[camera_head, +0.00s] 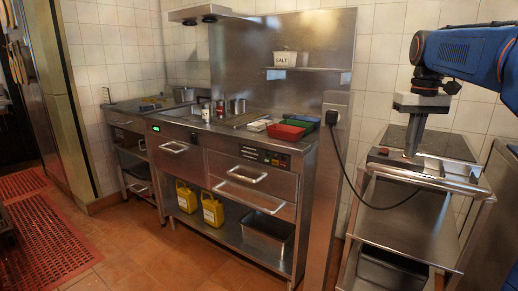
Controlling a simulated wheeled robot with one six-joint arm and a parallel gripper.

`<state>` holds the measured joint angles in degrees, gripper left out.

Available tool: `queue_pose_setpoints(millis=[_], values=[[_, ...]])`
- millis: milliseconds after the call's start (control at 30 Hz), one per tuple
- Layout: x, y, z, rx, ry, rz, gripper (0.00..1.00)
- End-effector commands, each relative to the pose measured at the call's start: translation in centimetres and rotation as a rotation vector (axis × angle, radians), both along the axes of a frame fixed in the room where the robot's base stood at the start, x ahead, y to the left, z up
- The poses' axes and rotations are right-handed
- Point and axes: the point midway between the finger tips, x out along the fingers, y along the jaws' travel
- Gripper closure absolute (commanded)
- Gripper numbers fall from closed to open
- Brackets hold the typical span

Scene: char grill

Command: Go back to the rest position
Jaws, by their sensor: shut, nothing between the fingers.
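My gripper (411,153) hangs from the blue arm at the right of the view, pointing down. Its fingers are together with nothing between them. The tips are just above or in front of the steel cart top at the right; I cannot tell whether they touch it.
A steel cart (408,232) stands below my gripper. Left of it is a steel counter (225,130) with a red tray (285,131) and a green tray (301,120). A shelf holds a salt tub (285,58). A black cable (345,168) loops beside the cart. Open tiled floor (140,250) lies front left.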

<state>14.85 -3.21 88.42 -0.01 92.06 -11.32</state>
Motion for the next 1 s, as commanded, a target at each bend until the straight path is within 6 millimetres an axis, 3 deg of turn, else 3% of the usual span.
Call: queue_pose_setpoints(millis=[267,467,767,1000], values=[[-4.3,3.1,-2.1,-0.011,-0.055,0.012,1.0],[-9.2,6.1,-5.4,-0.02,-0.121,0.025,1.0],[-16.7,9.7,-11.9,-0.021,-0.218,0.042,1.0],[-22.4,11.8,-18.2,-0.015,-0.298,0.057,1.0]])
